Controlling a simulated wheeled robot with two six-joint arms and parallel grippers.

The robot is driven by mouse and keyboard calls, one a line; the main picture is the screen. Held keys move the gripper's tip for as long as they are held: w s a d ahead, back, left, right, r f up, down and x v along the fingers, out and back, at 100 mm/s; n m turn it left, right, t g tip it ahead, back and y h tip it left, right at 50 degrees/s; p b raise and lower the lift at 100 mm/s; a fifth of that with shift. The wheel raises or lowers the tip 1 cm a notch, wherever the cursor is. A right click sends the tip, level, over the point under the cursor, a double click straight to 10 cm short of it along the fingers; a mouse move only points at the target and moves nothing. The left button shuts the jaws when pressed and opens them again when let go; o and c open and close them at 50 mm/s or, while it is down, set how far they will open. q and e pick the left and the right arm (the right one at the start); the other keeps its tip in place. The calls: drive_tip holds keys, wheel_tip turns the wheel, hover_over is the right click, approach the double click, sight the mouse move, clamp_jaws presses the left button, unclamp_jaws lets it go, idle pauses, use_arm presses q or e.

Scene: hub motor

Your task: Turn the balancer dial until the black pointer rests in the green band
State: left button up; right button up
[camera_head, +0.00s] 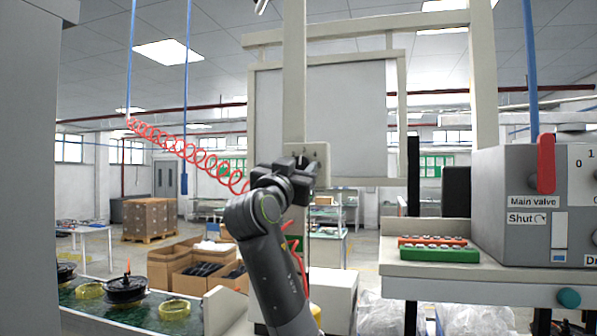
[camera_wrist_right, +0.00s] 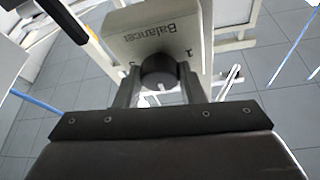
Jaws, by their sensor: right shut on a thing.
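The balancer box (camera_wrist_right: 150,37) is a pale housing marked "Balancer", seen upside down in the right wrist view. In the head view its pale plate (camera_head: 322,152) shows on the post behind my gripper. The dark round balancer dial (camera_wrist_right: 158,69) sits between the fingers of my right gripper (camera_wrist_right: 159,92), which is shut on it. A short white mark shows on the dial's near side. My right gripper (camera_head: 297,172) covers the dial in the head view. I cannot make out the black pointer or the green band. My left gripper is not in view.
A grey box with a red main valve lever (camera_head: 546,163) stands on a shelf at the right. A coiled red hose (camera_head: 185,152) hangs at left. Cardboard boxes (camera_head: 185,268) stand behind my arm.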

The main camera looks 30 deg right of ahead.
drive_tip(key=m+g+b, duration=0.1)
drive_tip(key=m+b, duration=0.1)
drive_tip(key=shift+f+m, duration=0.15)
drive_tip(key=shift+m, duration=0.15)
drive_tip(key=shift+m+g+h+b, duration=0.3)
drive_tip(key=shift+m+g+b, duration=0.4)
drive_tip(key=shift+m, duration=0.4)
drive_tip(key=m, duration=0.1)
drive_tip(key=m+g, duration=0.1)
drive_tip(key=m, duration=0.1)
drive_tip(key=shift+w+a+r+g+b, duration=0.1)
drive_tip(key=shift+r+g+b, duration=0.1)
drive_tip(key=shift+g+b, duration=0.1)
drive_tip(key=shift+m+g, duration=0.6)
drive_tip(key=shift+m, duration=1.1)
drive_tip(key=o, duration=1)
drive_tip(key=shift+r, duration=0.1)
drive_tip(key=shift+a, duration=0.1)
